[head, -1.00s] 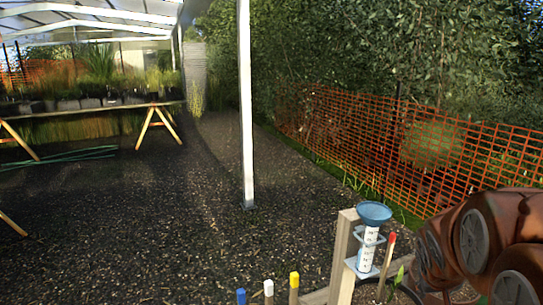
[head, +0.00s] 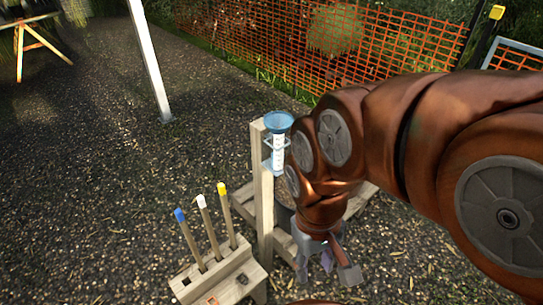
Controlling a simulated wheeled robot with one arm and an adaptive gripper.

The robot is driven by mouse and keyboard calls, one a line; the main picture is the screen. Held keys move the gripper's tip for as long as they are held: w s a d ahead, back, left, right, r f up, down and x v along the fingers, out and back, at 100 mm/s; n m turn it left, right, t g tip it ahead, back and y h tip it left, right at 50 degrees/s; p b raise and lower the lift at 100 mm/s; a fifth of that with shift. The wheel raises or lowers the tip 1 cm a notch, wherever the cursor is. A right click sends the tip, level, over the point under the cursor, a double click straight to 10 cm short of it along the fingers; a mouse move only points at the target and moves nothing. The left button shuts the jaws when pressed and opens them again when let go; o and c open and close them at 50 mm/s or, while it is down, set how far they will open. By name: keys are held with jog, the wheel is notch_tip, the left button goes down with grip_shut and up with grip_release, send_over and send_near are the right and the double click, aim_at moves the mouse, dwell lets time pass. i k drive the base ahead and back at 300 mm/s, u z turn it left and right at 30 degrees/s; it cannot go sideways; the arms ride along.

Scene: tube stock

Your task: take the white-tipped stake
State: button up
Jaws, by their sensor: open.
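The white-tipped stake (head: 210,229) stands leaning slightly in a wooden block (head: 238,262), in the head view's lower left part. It is the middle one of three, between a blue-tipped stake (head: 189,238) and a yellow-tipped stake (head: 227,217). Its lower end is hidden in the block. My gripper (head: 327,268) hangs at the end of my brown arm, to the right of the block and apart from the stakes. It is open, and I see nothing held between its grey fingers.
A wooden post (head: 262,190) with a blue-topped rain gauge (head: 278,145) stands between the stakes and my arm. A white pole (head: 150,62) and orange mesh fence (head: 240,38) stand behind. Gravel left of the block is clear.

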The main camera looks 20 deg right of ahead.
aim_at(201, 202)
jog(key=z, duration=0.75)
jog(key=k, duration=0.4)
jog(key=u, duration=0.75)
